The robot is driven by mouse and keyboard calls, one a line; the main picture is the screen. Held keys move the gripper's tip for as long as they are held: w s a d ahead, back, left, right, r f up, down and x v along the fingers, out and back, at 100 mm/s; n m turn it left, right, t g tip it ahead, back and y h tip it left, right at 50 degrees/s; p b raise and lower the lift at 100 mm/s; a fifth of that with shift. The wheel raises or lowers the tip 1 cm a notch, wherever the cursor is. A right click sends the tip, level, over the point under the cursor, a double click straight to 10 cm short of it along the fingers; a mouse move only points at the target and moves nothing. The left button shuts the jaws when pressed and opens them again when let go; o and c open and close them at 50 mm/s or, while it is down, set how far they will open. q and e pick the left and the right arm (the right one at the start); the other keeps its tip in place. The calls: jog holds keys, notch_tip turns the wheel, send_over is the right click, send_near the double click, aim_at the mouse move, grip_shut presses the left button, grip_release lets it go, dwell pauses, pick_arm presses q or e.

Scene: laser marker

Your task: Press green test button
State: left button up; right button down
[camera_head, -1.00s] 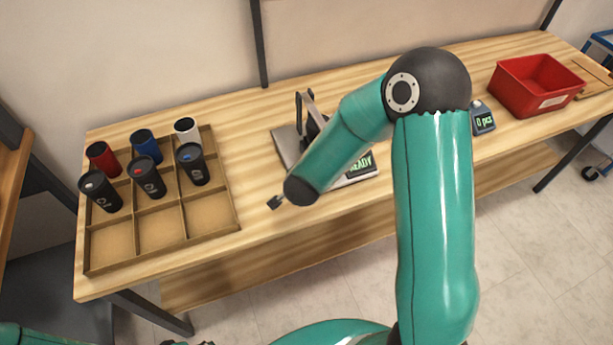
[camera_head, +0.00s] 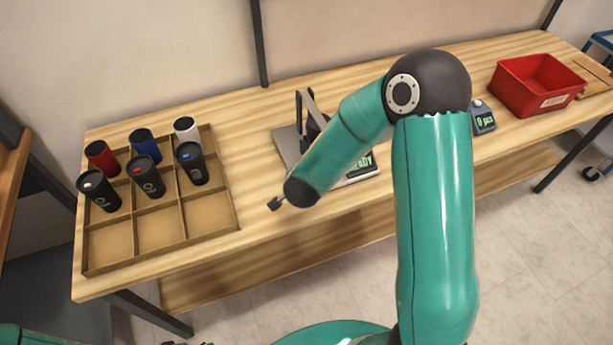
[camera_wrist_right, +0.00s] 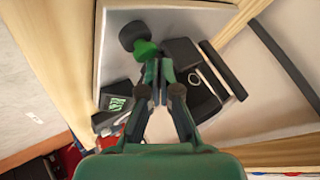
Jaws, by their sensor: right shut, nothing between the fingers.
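The laser marker (camera_head: 285,143) stands mid-table, with a light base plate and a dark upright; my right arm covers much of it. Its lit display (camera_head: 361,164) is partly covered, with "EADY" legible; it also shows in the right wrist view (camera_wrist_right: 118,104). In that view a green round button (camera_wrist_right: 146,49) sits beside a dark round knob (camera_wrist_right: 132,35) on the base plate. My right gripper (camera_wrist_right: 157,70) is shut and empty, its fingertips close to the green button; whether they touch it I cannot tell. My left gripper is not visible.
A wooden divided tray (camera_head: 232,226) at left holds several tumblers with coloured tops; its front compartments are empty. A small counter display (camera_head: 483,121) and a red bin (camera_head: 535,84) stand at right. Bare tabletop lies between tray and marker.

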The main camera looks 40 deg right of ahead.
jog(key=shift+f+b, duration=0.5)
jog(key=shift+f, duration=0.05)
dwell(0.4)
jog(key=shift+r, duration=0.15)
dwell(0.3)
jog(key=shift+r+p, duration=0.8)
jog(key=shift+p, duration=0.05)
jog(key=shift+r, duration=0.1)
notch_tip(320, 180, up, 5)
jog(key=p, duration=0.4)
dwell(0.6)
